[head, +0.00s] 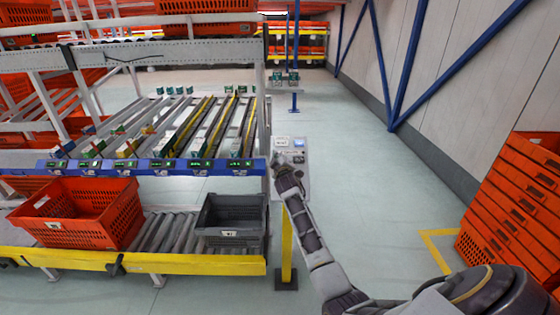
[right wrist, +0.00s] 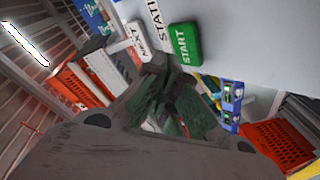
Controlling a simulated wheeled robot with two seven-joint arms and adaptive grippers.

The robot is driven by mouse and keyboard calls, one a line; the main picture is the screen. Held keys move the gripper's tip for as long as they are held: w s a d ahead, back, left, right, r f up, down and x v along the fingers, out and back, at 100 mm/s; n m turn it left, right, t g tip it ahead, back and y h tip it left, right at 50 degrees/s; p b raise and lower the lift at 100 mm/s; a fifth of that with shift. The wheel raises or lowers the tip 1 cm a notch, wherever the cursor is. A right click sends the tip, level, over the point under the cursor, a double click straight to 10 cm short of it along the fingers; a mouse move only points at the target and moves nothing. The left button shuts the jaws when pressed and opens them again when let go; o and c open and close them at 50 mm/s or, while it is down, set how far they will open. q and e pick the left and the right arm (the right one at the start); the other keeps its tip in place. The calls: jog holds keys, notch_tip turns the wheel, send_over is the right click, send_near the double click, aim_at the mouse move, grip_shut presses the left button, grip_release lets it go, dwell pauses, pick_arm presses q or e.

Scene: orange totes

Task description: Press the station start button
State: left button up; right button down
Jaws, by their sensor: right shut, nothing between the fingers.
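The green START button (right wrist: 183,44) is on the light grey station panel in the right wrist view. In the head view the panel (head: 303,178) stands on a yellow post at the end of the rack, and my gripper hides part of it. My right gripper (head: 280,163) is in front of the panel, and its fingers are shut and empty. In the right wrist view the fingertips (right wrist: 168,78) are just below the START button. I cannot tell whether they touch it. My left gripper is not in view.
A white NEXT button (right wrist: 137,35) is beside START. An orange tote (head: 75,215) and a grey tote (head: 232,220) sit on the roller conveyor left of the panel. Stacked orange totes (head: 510,200) stand at the right. The floor between is clear.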

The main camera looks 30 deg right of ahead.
jog(key=shift+w+f, duration=0.1)
jog(key=shift+f, duration=0.05)
jog(key=shift+w+d+f, duration=0.15)
jog(key=shift+f, duration=0.05)
